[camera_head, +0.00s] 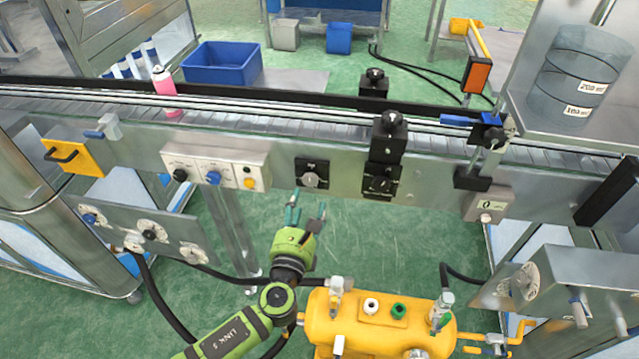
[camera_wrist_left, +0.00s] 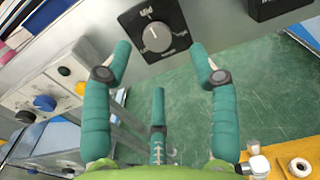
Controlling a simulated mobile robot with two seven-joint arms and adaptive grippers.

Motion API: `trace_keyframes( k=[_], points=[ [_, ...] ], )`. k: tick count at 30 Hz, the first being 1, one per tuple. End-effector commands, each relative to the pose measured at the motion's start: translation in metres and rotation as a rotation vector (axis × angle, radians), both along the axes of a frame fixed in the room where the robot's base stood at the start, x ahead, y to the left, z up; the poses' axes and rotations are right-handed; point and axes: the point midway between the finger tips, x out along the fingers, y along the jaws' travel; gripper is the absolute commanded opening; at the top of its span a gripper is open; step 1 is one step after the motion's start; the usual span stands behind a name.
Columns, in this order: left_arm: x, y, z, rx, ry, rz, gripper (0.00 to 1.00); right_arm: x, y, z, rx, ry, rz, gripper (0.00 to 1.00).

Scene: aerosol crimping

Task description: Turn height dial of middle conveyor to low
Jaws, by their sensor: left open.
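A black square plate with a round grey dial (camera_head: 312,174) is on the front face of the conveyor (camera_head: 230,138). The dial (camera_wrist_left: 155,37) is larger in the left wrist view, at top centre, with small labels around it. The top label looks like "Mid", and the knob's pointer mark seems to point up towards it. My left gripper (camera_head: 307,208) is just below and in front of the dial. Its teal fingers (camera_wrist_left: 160,58) are open, spread to either side below the knob, with nothing between them. My right gripper is not in view.
A control box with several knobs (camera_head: 215,165) is left of the dial, and a black block with a knob (camera_head: 382,182) is right of it. A yellow tank (camera_head: 375,325) stands below right. A pink can (camera_head: 163,82) stands on the belt. Green floor below the dial is clear.

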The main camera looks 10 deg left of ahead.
Motion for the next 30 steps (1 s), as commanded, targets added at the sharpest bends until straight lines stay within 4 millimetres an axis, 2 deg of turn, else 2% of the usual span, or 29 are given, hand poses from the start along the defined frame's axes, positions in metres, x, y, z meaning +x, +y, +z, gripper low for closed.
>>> trace_keyframes(
  k=[5,10,15,26,29,30],
  points=[
    [0.017,0.000,0.003,0.035,-0.012,0.002,0.60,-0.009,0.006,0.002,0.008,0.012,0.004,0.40],
    [0.044,0.000,0.003,0.031,-0.011,0.002,0.60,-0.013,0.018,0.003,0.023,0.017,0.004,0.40],
    [0.064,0.000,0.002,0.029,-0.010,0.001,0.60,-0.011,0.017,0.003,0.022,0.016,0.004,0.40],
    [0.070,0.000,0.001,0.026,-0.008,0.000,0.60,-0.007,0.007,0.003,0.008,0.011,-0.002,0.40],
    [0.070,0.000,0.001,0.026,-0.008,0.000,0.24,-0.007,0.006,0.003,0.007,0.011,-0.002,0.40],
    [0.070,0.000,0.001,0.026,-0.008,0.000,0.08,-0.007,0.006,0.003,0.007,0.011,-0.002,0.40]
  ],
)
